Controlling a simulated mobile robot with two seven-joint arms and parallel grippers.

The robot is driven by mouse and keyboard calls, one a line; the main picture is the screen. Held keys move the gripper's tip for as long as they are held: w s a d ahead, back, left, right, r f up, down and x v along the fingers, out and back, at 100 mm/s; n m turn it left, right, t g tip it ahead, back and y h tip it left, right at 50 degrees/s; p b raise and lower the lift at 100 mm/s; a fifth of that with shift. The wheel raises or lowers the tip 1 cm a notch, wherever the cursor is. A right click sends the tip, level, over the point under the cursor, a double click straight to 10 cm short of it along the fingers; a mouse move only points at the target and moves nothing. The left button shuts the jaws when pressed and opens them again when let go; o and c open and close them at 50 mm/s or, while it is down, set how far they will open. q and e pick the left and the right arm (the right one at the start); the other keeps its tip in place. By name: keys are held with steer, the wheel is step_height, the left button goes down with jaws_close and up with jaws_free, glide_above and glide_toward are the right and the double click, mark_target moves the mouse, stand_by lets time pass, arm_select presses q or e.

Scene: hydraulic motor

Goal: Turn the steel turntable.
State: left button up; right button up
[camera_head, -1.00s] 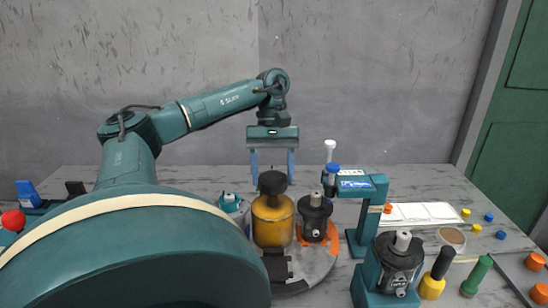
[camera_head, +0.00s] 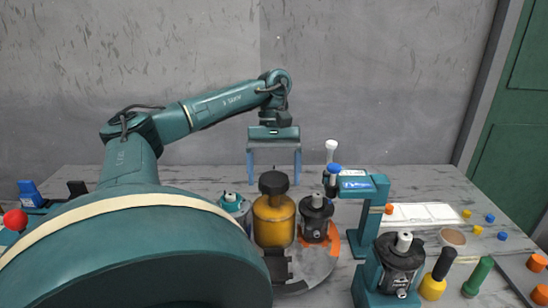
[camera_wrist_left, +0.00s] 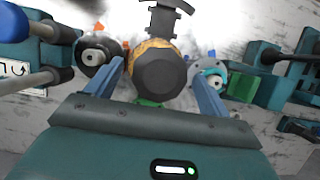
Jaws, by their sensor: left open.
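The steel turntable (camera_head: 318,262) is a round grey plate on the table, partly hidden by my left arm. A yellow canister with a black cap (camera_head: 273,215) stands at its middle. A dark motor (camera_head: 316,218) stands on an orange patch to its right, and a teal-topped part (camera_head: 231,207) to its left. My left gripper (camera_head: 274,182) is open and empty, fingers pointing down, above and behind the canister. In the left wrist view the black cap (camera_wrist_left: 161,75) shows between the gripper's fingers (camera_wrist_left: 160,88). I cannot tell whether they touch anything. My right gripper is not in view.
A teal stand (camera_head: 366,210) with a blue-topped part rises right of the turntable. Another motor in a teal holder (camera_head: 398,262) stands at the front right. Yellow and green handled tools (camera_head: 436,275) stand beside it. A white tray (camera_head: 422,214) lies farther back.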

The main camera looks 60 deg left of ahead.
arm_select(q)
steer(key=p+v, duration=0.5)
steer(key=shift+r, duration=0.45)
steer(key=p+v, duration=0.6)
steer(key=v, duration=0.1)
steer(key=shift+w+a, duration=0.2)
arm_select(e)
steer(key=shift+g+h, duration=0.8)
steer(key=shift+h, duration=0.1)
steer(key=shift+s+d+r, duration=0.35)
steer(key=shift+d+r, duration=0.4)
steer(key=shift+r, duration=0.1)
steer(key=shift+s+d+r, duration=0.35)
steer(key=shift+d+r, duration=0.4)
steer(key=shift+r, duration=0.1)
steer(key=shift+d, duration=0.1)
